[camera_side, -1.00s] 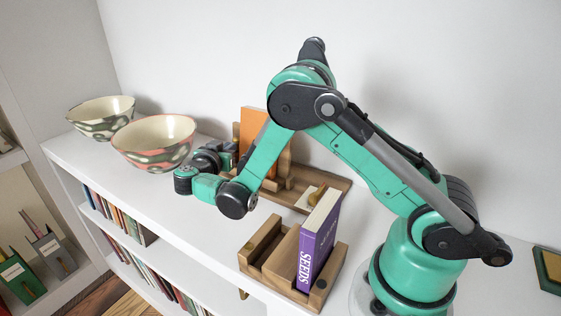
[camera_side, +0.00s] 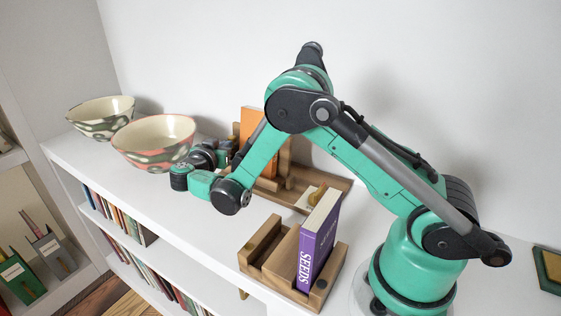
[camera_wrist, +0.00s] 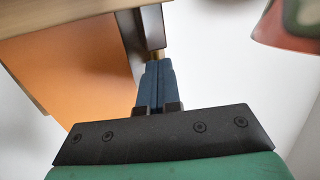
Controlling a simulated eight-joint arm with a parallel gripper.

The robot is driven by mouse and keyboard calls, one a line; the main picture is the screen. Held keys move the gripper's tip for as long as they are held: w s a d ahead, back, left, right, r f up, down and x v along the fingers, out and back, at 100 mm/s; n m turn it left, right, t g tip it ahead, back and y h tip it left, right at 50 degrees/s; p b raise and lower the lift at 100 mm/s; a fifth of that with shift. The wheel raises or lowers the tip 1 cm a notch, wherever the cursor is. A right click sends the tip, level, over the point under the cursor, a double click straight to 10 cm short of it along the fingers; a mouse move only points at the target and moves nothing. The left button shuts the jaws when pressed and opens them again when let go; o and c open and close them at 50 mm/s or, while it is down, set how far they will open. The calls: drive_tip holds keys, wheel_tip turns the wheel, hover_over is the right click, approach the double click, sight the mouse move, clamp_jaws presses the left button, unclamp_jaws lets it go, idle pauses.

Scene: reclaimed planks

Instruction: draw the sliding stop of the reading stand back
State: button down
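A wooden reading stand (camera_side: 329,180) holds an orange book (camera_side: 252,126) upright toward its left end. My gripper (camera_side: 228,150) is at the left end of this stand, partly hidden by my arm in the side view. In the wrist view, the blue fingers of my gripper (camera_wrist: 157,66) are together, with a small brass knob (camera_wrist: 157,54) at their tips. The knob sits against a dark wooden piece of the stand (camera_wrist: 135,32), apparently the sliding stop. The orange book (camera_wrist: 65,85) fills the left of that view. The knob's hold is mostly hidden by the fingers.
A second wooden stand (camera_side: 263,249) with a purple book (camera_side: 316,243) is nearer the front. Two patterned bowls, one green-and-cream (camera_side: 100,119) and one pink-rimmed (camera_side: 152,145), stand left of my gripper.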

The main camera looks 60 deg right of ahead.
drive_tip(key=shift+a, duration=2.5)
drive_tip(key=s+a+r+n+t+y, duration=0.1)
drive_tip(key=s+a+r+n+y, duration=0.2)
drive_tip(key=s+n+y, duration=0.4)
drive_tip(key=s+a+r+n+t+y, duration=0.1)
drive_tip(key=s+a+r+n+y, duration=0.2)
drive_tip(key=s+n+y, duration=0.4)
drive_tip(key=shift+s+n+t+y, duration=0.3)
drive_tip(key=shift+s+y, duration=0.2)
drive_tip(key=shift+s, duration=0.75)
